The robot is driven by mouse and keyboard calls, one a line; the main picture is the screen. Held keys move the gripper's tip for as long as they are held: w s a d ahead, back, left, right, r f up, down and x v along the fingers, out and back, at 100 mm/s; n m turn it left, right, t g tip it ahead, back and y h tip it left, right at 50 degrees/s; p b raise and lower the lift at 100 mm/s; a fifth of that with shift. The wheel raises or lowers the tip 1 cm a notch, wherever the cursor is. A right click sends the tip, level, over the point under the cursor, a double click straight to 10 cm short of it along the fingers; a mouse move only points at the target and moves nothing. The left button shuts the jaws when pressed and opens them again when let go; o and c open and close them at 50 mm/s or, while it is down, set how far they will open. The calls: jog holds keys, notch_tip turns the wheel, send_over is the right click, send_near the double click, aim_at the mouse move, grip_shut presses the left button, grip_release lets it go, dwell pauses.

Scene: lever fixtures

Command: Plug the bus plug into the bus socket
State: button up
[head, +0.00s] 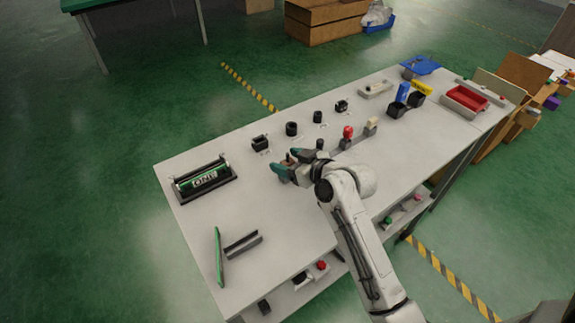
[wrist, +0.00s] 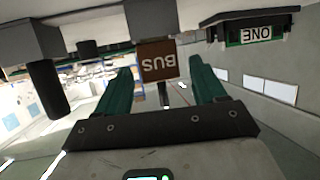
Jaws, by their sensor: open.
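In the wrist view, which looks upside down, my gripper (wrist: 166,80) is open. A brown face marked BUS (wrist: 158,62) shows between the fingertips, with a gap at each side. It meets a grey block (wrist: 160,18) at the picture's top; I cannot tell whether this is the plug or the socket. The head view shows no readable BUS label. A black hollow block (head: 260,143) stands beyond my gripper.
Several black fittings line the far side. Red (head: 347,132) and beige (head: 372,124) levers stand right of my gripper. A green panel (head: 219,257) and grey channel (head: 243,244) are at front left.

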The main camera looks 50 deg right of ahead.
jog(key=shift+w, duration=0.2)
jog(key=shift+c, duration=0.5)
jog(key=c, duration=1)
jog(key=shift+o, duration=0.2)
